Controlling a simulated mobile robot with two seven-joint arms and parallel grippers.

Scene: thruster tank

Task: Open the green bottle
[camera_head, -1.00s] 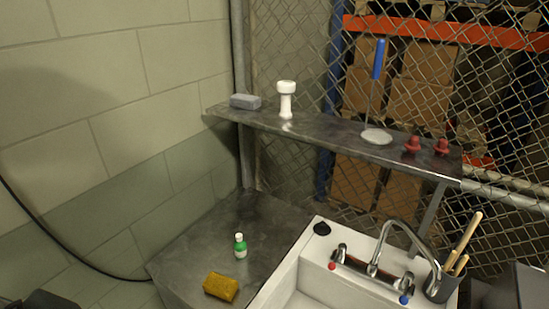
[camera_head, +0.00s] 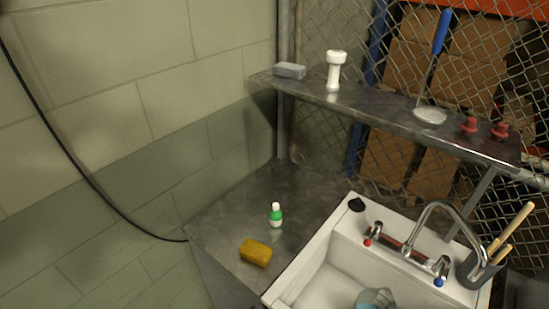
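A small green bottle (camera_head: 276,217) with a white cap (camera_head: 276,206) stands upright on the dark metal counter (camera_head: 235,212), left of the sink. The cap sits on top of the bottle. Neither of my grippers shows in the head view, so their state cannot be seen.
A yellow sponge (camera_head: 255,252) lies in front of the bottle. The white sink (camera_head: 335,250) with its tap (camera_head: 432,215) is to the right. A shelf (camera_head: 385,118) above the counter holds a white object (camera_head: 334,72), a grey block (camera_head: 290,70) and red knobs (camera_head: 469,126). The counter behind the bottle is clear.

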